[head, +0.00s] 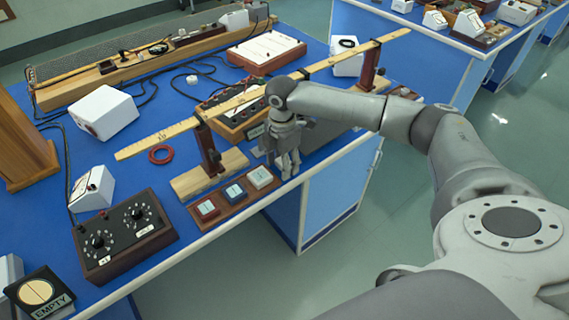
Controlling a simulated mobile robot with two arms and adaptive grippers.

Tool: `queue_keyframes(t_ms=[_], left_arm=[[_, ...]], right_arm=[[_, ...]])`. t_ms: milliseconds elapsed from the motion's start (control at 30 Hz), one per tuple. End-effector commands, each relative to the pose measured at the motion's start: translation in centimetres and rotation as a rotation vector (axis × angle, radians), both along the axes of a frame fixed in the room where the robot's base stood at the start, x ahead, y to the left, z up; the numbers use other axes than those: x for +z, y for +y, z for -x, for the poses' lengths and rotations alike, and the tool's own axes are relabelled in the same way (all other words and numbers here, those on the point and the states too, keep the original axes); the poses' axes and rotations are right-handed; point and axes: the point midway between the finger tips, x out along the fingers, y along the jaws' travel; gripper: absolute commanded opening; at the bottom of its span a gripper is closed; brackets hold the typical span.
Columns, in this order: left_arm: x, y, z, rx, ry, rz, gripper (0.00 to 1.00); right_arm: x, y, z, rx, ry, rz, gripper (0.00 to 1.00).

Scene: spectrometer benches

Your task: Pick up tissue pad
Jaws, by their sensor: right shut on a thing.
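My right gripper (290,171) points down at the front edge of the blue bench, just right of a small wooden tray (224,213). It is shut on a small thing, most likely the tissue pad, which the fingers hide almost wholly. My left gripper is not in view.
A long wooden rule (160,136) on upright posts runs behind the gripper, above the bench. A black dial box (124,235) and white boxes (103,112) stand to the left. The floor (330,270) in front of the bench is clear.

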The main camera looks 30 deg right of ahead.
Motion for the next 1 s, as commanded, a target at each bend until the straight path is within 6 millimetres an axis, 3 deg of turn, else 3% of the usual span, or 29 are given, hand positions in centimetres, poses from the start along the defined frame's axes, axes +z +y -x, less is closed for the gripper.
queue_keyframes(t_ms=[233,433,733,1000], left_arm=[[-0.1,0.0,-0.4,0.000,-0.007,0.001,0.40],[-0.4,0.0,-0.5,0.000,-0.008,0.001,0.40],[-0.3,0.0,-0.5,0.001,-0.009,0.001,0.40],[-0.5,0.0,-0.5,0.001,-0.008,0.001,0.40]], right_arm=[[0.8,0.0,0.0,0.000,-0.001,0.000,0.36],[3.5,0.1,0.1,0.001,-0.003,-0.001,0.36],[9.4,2.0,4.8,0.004,-0.005,0.000,0.36],[11.4,4.0,9.6,0.004,-0.001,0.000,0.36]])
